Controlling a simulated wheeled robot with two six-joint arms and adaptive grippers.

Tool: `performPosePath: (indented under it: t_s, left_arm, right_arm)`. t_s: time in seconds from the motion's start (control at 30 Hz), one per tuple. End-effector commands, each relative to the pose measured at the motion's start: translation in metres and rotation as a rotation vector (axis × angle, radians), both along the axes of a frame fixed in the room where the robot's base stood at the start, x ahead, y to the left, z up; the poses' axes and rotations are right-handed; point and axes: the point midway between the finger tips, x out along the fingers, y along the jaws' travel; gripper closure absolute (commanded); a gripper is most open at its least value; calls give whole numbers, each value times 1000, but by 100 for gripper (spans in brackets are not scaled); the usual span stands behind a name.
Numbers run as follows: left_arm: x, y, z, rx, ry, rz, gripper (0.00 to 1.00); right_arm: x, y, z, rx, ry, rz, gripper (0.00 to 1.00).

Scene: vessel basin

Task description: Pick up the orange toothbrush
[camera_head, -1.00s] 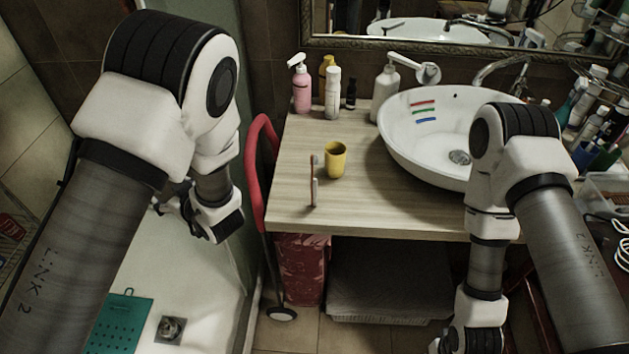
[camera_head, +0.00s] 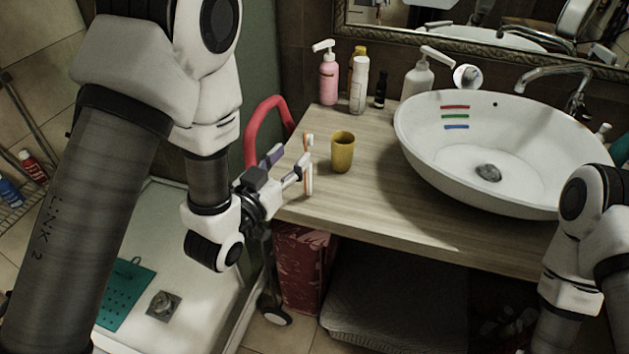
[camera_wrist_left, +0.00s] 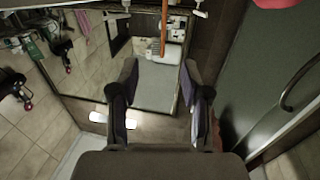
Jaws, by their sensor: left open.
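The orange toothbrush (camera_head: 308,172) is at the left front of the wooden counter (camera_head: 360,218), its pale bristle head toward the top. My left gripper (camera_head: 287,165) is just left of it, jaws open and fingers pointing right at it. In the left wrist view the orange handle (camera_wrist_left: 163,35) shows beyond and between the spread fingertips (camera_wrist_left: 160,72). The toothbrush is not clasped; I cannot tell whether a fingertip touches it. Only links of my right arm show at the right edge; its gripper is out of the picture.
A yellow cup (camera_head: 342,152) stands just right of the toothbrush. A white basin (camera_head: 420,165) fills the counter's right side. A pink pump bottle (camera_head: 328,80) and several other bottles stand at the back. A red curved handle (camera_head: 252,140) rises behind my left gripper.

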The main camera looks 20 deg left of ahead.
Motion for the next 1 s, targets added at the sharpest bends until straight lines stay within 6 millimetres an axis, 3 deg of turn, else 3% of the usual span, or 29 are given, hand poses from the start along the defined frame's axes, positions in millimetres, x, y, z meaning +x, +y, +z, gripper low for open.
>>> performPosePath:
  t_s: [0.03, 0.1, 0.3, 0.47, 0.7, 0.93, 0.97, 1.0]
  left_arm:
    - [4, -1, -9, 1, -7, -2, 53]
    - [9, -3, -11, 2, -9, -3, 53]
    - [19, -4, -6, 2, -6, 0, 53]
    - [29, -6, 3, 3, -2, 2, 53]
    - [68, -13, 5, 3, -2, 1, 53]
    - [72, -14, 3, 2, 1, 2, 53]
    - [72, -14, 3, 2, 1, 2, 60]
    - [72, -14, 3, 2, 1, 2, 74]
  right_arm:
    - [0, 0, -20, 0, 0, 0, 0]
    - [0, 0, -38, 0, 1, 0, 0]
    - [-1, 0, -71, 0, 1, -1, 0]
    - [0, 0, -67, 0, 1, -1, 0]
    - [0, 0, -54, 0, 0, -1, 0]
    - [0, 0, -55, 0, 1, -1, 0]
    - [0, 0, -55, 0, 1, -1, 0]
    - [0, 0, -55, 0, 1, -1, 0]
